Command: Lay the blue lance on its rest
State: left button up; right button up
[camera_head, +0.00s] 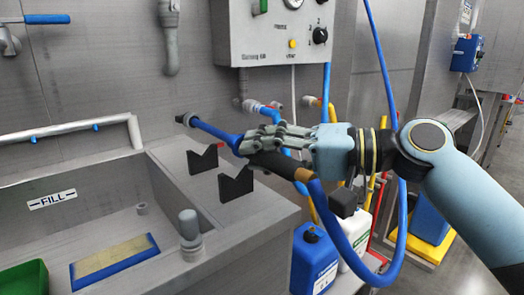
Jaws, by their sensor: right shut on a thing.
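The blue lance (215,133) has a thin blue tube with a dark nozzle at its left end and a black grip (280,166) at its right end. A blue hose (327,215) runs from the grip. My right gripper (252,142) is shut on the lance near the grip and covers part of it. The rest is two black V-notched blocks, one farther back (203,160) and one nearer (236,184), on the grey sink ledge. The lance appears above and behind the blocks; the exact gap cannot be told. My left gripper is not in view.
The grey sink basin (110,215) lies at left, with a green bin (24,278) and a blue-framed pad (115,261). A grey post (189,232) stands on the ledge. A control box (275,32) hangs above. Blue (313,262) and white (355,232) jugs stand at right.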

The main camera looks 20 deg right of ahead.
jog(key=shift+f+b, duration=1.75)
jog(key=shift+f, duration=0.9)
jog(key=o, duration=0.8)
jog(key=shift+v, duration=6)
